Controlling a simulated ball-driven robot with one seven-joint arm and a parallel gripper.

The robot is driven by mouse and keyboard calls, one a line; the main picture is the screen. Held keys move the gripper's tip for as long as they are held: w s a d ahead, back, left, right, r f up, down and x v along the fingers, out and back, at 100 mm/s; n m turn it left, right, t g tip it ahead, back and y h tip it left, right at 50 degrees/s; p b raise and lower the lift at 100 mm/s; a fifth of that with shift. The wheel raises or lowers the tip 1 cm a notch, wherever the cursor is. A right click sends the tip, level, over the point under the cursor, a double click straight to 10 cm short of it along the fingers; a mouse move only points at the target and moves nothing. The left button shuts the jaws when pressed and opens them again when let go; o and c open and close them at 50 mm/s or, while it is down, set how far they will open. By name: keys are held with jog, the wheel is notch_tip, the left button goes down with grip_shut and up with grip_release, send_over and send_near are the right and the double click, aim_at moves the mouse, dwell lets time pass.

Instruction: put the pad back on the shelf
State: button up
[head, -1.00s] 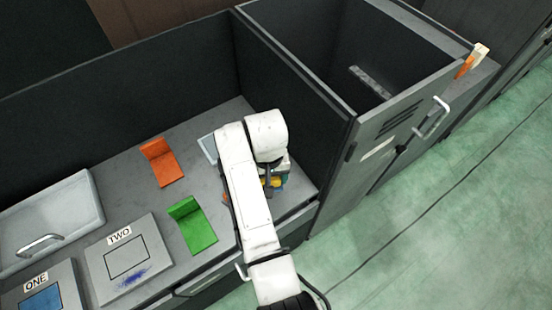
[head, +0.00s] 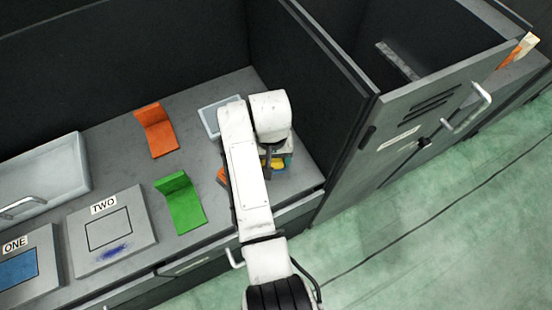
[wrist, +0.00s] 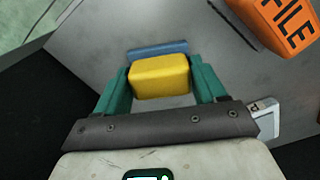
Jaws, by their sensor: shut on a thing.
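My gripper (wrist: 160,72) is shut on a yellow block (wrist: 160,78), with one teal finger on each side of it. A blue strip (wrist: 157,48) shows just beyond the block; I cannot tell whether it is joined to it. In the head view my arm hides most of the gripper, and a little of the yellow block (head: 279,163) shows below the wrist, over the right end of the grey worktop (head: 225,100). I cannot tell whether the block touches the worktop. No part is clearly marked as the pad or its shelf.
An orange thing marked FILE (wrist: 285,22) is near the gripper. A pale-framed tray (head: 215,112) lies behind my arm. Orange (head: 157,132) and green (head: 180,203) bent holders and a plate marked TWO (head: 110,240) lie left. A dark partition (head: 315,95) stands close right.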

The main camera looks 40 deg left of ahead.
jog(key=o, duration=0.6)
jog(key=shift+f, duration=0.1)
jog(key=shift+c, duration=0.2)
jog(key=o, duration=0.5)
jog(key=shift+c, duration=0.2)
notch_tip(320, 180, up, 12)
